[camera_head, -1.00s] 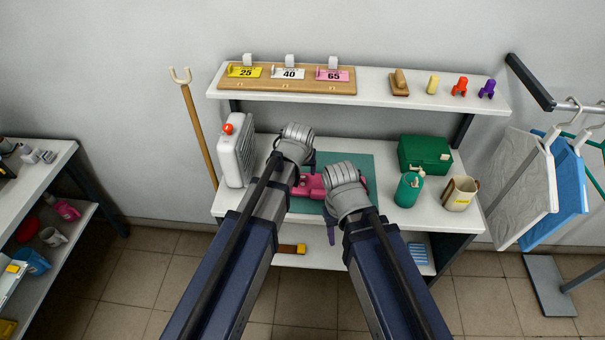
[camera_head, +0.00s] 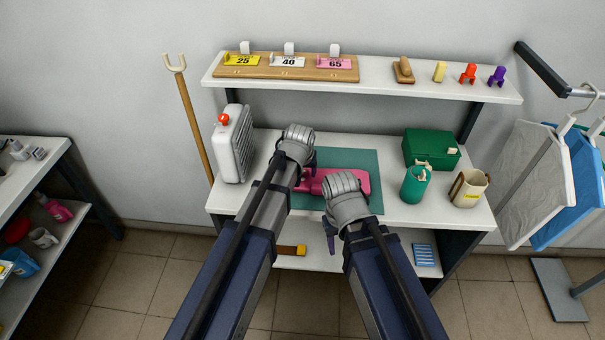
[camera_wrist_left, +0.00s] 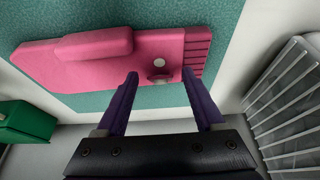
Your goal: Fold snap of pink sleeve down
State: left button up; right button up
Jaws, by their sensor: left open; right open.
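The pink sleeve (camera_head: 361,183) lies flat on a green mat (camera_head: 350,158) on the white bench, partly hidden by my grippers in the head view. In the left wrist view the pink sleeve (camera_wrist_left: 110,72) shows a raised pink flap (camera_wrist_left: 95,44), a pale round snap dot (camera_wrist_left: 159,62), a snap part (camera_wrist_left: 158,79) below it, and a ribbed end (camera_wrist_left: 197,50). My left gripper (camera_wrist_left: 162,82) is open, its two purple fingers apart near the snap at the ribbed end. My right gripper (camera_head: 330,222) is over the front of the mat; its fingers are mostly hidden.
A white heater-like unit (camera_head: 233,145) stands left of the mat. A green box (camera_head: 430,149), a green canister (camera_head: 415,184) and a beige cup (camera_head: 468,188) stand to the right. The shelf above holds a tag board (camera_head: 290,74) and small pegs.

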pick_arm(q)
jog(key=shift+c, duration=0.2)
grip_shut()
jog(key=s+f+t+b, duration=0.1)
jog(key=b, duration=0.1)
jog(key=shift+f+t+b, duration=0.2)
jog(key=shift+t+b, duration=0.1)
jog(key=shift+b, duration=0.05)
jog(key=shift+s+t+b, duration=0.1)
jog(key=shift+t+b, duration=0.5)
jog(key=shift+b, duration=0.1)
jog(key=shift+r, duration=0.1)
jog(key=shift+o, duration=0.2)
grip_release()
jog(key=shift+r, duration=0.1)
